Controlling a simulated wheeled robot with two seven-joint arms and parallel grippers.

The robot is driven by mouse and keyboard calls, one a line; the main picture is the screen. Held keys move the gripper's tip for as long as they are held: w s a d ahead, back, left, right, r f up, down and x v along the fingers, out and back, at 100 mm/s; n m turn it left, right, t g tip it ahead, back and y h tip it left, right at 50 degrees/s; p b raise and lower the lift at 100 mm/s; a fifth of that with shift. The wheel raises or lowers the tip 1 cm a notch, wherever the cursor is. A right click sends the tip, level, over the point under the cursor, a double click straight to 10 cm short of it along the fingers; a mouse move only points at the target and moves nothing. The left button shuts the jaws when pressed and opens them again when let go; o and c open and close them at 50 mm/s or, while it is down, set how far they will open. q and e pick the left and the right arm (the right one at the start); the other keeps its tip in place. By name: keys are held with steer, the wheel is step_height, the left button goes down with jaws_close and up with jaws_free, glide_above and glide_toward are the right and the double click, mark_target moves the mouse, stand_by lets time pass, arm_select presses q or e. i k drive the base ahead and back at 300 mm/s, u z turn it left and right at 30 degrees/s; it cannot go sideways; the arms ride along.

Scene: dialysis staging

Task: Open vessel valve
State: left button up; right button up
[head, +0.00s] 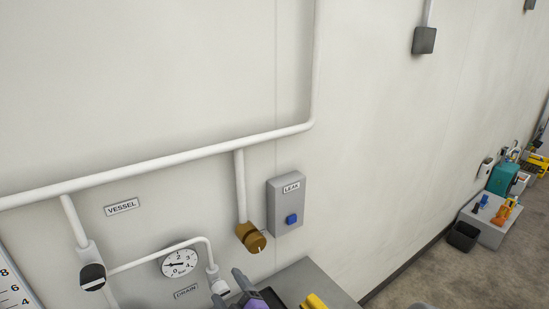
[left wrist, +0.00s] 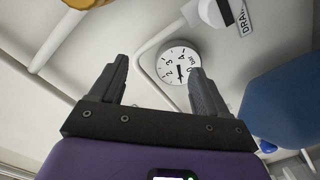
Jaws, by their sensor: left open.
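A VESSEL label (head: 122,207) is on the wall. To its lower left, a white pipe ends in a valve-like fitting with a black-and-white face (head: 92,277); I take this as the vessel valve. My left gripper (head: 236,288) is at the bottom of the head view, to the right of that fitting and apart from it. In the left wrist view my left gripper (left wrist: 157,76) is open, with nothing between its fingers. A dial gauge (head: 179,263) shows behind the fingers there (left wrist: 179,63). The vessel fitting cannot be made out for certain in the wrist view.
A DRAIN label (head: 186,292) and white drain fitting (head: 219,286) are near the gripper. A brass fitting (head: 251,238) and grey LEAK box (head: 287,203) with blue button are above right. A grey-topped unit (head: 325,284) stands below. A large blue shape (left wrist: 288,97) fills the wrist view's right.

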mark_target(93, 276)
steer(key=k, duration=0.95)
